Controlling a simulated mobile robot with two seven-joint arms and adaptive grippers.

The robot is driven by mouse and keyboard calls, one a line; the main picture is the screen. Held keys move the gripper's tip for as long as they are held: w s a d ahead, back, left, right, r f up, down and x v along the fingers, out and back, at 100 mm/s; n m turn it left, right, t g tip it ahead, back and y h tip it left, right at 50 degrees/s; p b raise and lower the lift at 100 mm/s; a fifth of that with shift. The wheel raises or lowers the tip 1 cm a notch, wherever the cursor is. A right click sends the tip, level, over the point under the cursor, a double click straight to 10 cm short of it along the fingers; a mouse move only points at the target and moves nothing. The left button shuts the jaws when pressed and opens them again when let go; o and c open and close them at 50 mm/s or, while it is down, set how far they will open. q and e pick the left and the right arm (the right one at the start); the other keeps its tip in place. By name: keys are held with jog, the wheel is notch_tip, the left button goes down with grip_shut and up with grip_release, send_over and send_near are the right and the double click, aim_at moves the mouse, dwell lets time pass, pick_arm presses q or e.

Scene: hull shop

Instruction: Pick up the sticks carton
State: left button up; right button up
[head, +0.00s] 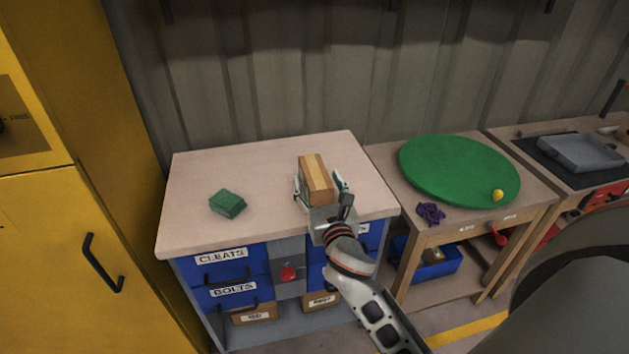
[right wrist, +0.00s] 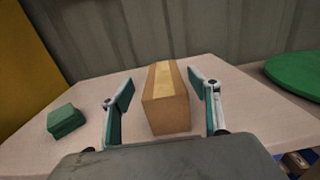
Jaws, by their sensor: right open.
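The sticks carton is a tan box with a lighter yellow strip along its top. It stands on the pale worktop (head: 270,150) in the head view (head: 316,174) and shows in the right wrist view (right wrist: 166,105). My right gripper (head: 320,186) is open, with one finger on each side of the carton. In the right wrist view the gripper (right wrist: 164,92) shows gaps between both fingers and the carton. The carton's far end is hidden in the wrist view. My left gripper is not in view.
A green box (head: 227,203) lies on the worktop left of the carton. To the right, a lower wooden table holds a green round board (head: 455,168), a yellow ball-like thing (head: 498,195) and a purple item (head: 431,212). A yellow cabinet (head: 60,230) stands at left, a corrugated wall behind.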

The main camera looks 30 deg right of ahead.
aim_at(315, 171)
jog(key=x, duration=0.5)
jog(key=shift+d+f+b, duration=0.2)
jog(key=shift+d+b, duration=0.05)
jog(key=shift+b, duration=0.05)
jog(key=shift+s, duration=0.1)
jog(key=c, duration=1.4)
jog(key=shift+r, duration=0.1)
